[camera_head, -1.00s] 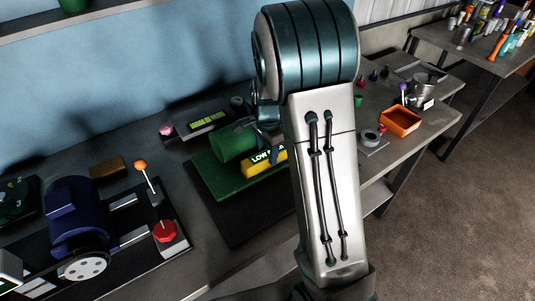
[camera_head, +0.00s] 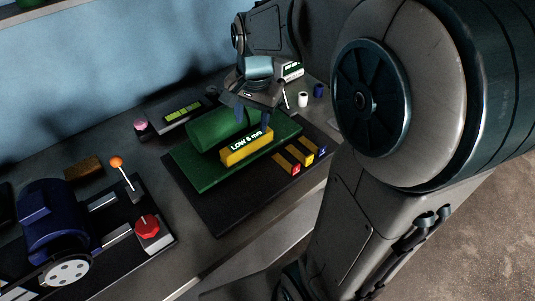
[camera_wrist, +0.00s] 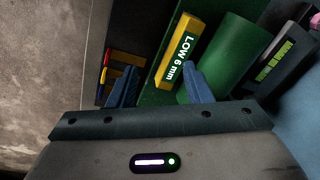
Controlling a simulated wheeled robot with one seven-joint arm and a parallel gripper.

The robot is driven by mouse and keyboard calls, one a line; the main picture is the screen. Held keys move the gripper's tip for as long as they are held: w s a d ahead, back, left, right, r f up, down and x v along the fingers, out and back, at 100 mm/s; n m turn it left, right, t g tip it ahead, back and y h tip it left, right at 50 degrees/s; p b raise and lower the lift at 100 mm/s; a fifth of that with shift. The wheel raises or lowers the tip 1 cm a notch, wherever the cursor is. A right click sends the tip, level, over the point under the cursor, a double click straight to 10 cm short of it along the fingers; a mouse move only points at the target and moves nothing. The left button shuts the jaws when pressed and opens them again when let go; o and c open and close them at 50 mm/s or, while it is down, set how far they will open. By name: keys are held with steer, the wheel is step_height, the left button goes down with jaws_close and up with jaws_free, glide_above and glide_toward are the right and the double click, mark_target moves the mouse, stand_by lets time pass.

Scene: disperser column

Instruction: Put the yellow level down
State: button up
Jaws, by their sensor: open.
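The yellow level (camera_head: 247,148), a bar marked "LOW 6 mm", appears to lie on the green base (camera_head: 200,180), along the near side of the green cylinder (camera_head: 213,129). My gripper (camera_head: 253,120) is over the level and the cylinder's right end, its two blue fingers pointing down. In the wrist view my gripper (camera_wrist: 160,86) is open, with its fingers apart. The level (camera_wrist: 178,48) shows beyond and between the fingertips there, and the cylinder (camera_wrist: 228,58) is behind the right finger. I cannot tell whether a finger touches the level.
A black mat (camera_head: 225,215) lies under the green base. Several yellow bars with coloured ends (camera_head: 300,158) lie to the right. A device with a green display (camera_head: 179,109) stands behind. A blue motor (camera_head: 57,215), orange-knobbed lever (camera_head: 116,163) and red knob (camera_head: 147,227) are at left.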

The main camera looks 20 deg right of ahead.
steer(key=s+n+t, duration=0.2)
steer(key=s+n, duration=0.7)
steer(key=s, duration=0.4)
steer(key=shift+s+a, duration=0.25)
steer(key=shift+a, duration=0.2)
